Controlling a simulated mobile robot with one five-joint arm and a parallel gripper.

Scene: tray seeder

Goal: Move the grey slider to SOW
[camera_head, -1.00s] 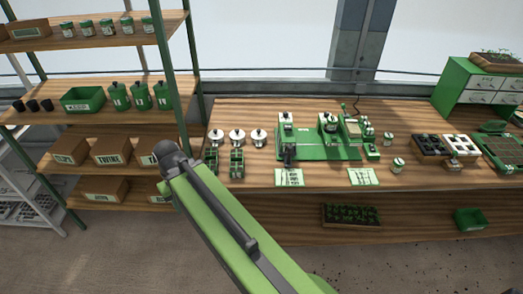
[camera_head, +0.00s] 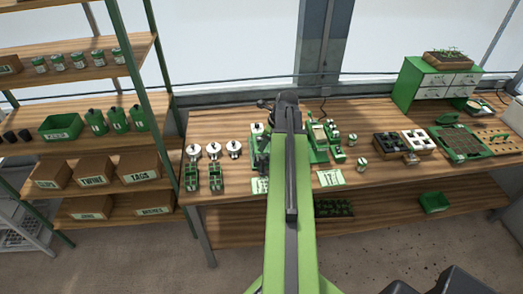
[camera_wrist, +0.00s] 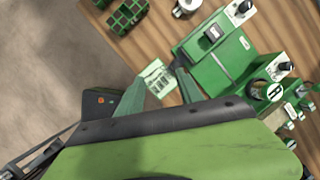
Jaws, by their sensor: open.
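The green tray seeder shows in the wrist view (camera_wrist: 210,68), and its right part shows beside my arm in the head view (camera_head: 318,152). On its upper left plate sits a small dark grey block (camera_wrist: 213,33), which may be the grey slider; I cannot be sure. No SOW mark is readable. My gripper (camera_wrist: 158,90) is open and empty in the wrist view. Its two grey-green fingers point toward the bench, with a printed card (camera_wrist: 155,78) showing between them. The right finger appears close to the seeder's edge; contact is unclear. My arm hides much of the seeder in the head view.
White round-topped items (camera_head: 213,150) and green racks (camera_head: 215,178) stand left of the seeder. A second card (camera_head: 331,178) lies at the bench front. Dark and white trays (camera_head: 390,145) stand to the right. Shelves (camera_head: 80,145) are at left. Bare bench (camera_head: 215,120) shows at the back left.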

